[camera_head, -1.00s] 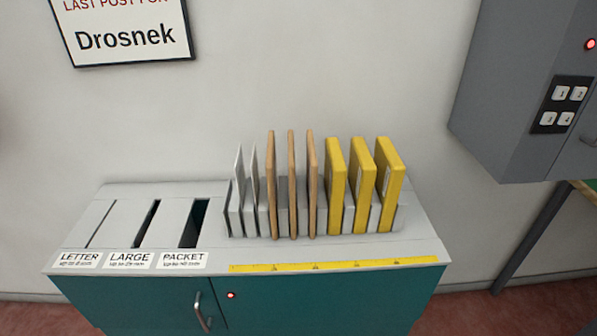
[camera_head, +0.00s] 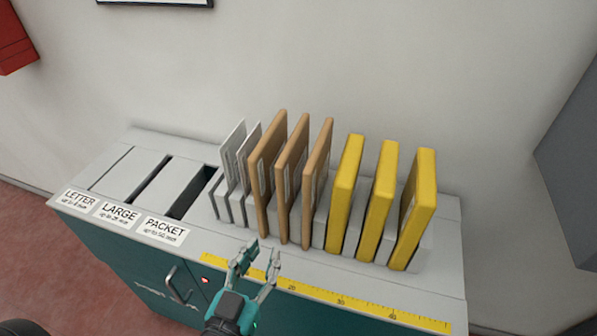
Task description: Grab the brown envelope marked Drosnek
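Three brown envelopes stand upright side by side in a grey rack on the counter: a left one (camera_head: 267,165), a middle one (camera_head: 291,175) and a right one (camera_head: 317,180). Labels show on their sides, but I cannot read them, so I cannot tell which is marked Drosnek. My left gripper (camera_head: 259,262) is open and empty at the counter's front edge, in front of the brown envelopes and apart from them. My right gripper is not in view.
White envelopes (camera_head: 233,150) stand left of the brown ones, three yellow packets (camera_head: 380,205) right. Slots labelled LETTER, LARGE and PACKET (camera_head: 165,229) are in the counter's left part. A yellow ruler strip (camera_head: 340,300) runs along the front edge. A grey cabinet (camera_head: 575,170) is at right.

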